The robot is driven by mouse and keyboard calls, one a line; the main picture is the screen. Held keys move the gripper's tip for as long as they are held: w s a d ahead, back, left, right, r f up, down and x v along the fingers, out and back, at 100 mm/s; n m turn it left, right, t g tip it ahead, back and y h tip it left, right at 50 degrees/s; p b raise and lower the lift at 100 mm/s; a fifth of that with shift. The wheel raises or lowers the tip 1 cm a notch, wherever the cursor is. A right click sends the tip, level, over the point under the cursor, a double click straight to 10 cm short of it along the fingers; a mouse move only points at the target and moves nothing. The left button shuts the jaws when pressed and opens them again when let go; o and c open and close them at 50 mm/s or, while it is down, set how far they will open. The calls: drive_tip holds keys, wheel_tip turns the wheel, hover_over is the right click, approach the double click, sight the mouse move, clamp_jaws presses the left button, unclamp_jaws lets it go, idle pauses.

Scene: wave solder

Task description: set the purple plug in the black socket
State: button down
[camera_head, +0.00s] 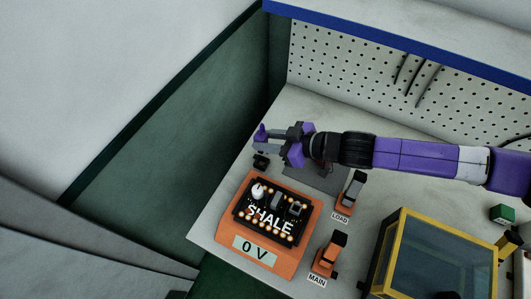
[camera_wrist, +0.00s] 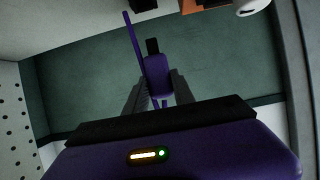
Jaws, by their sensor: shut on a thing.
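The purple plug (camera_head: 262,131) is at the table's left back edge in the head view. My gripper (camera_head: 268,141) is shut on it, reaching in from the right. In the wrist view the plug (camera_wrist: 157,75) sits between the two dark fingers of my gripper (camera_wrist: 158,85), with a black end pointing up the picture. A thin purple strip runs beside it. The black socket (camera_head: 261,161) appears small, just below the plug in the head view and apart from it. A dark block at the wrist view's top edge may be the socket; I cannot tell.
An orange power unit (camera_head: 253,247) reading 0 V stands in front. Two orange switches labelled LOAD (camera_head: 350,193) and MAIN (camera_head: 328,255) are to its right. A yellow-framed glass case (camera_head: 437,258) stands at the lower right. A perforated board (camera_head: 380,70) backs the table.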

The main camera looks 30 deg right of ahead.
drive_tip(key=shift+f, duration=3.8)
drive_tip(key=shift+f, duration=0.15)
drive_tip(key=c, duration=1.1)
unclamp_jaws()
drive_tip(key=shift+o, duration=0.2)
drive_tip(key=shift+s+r, duration=0.1)
drive_tip(key=shift+r, duration=0.15)
drive_tip(key=b+v, duration=0.1)
drive_tip(key=v, duration=1)
drive_tip(key=shift+s+d+r, duration=0.15)
drive_tip(key=shift+s+d, duration=0.05)
drive_tip(key=shift+s, duration=0.1)
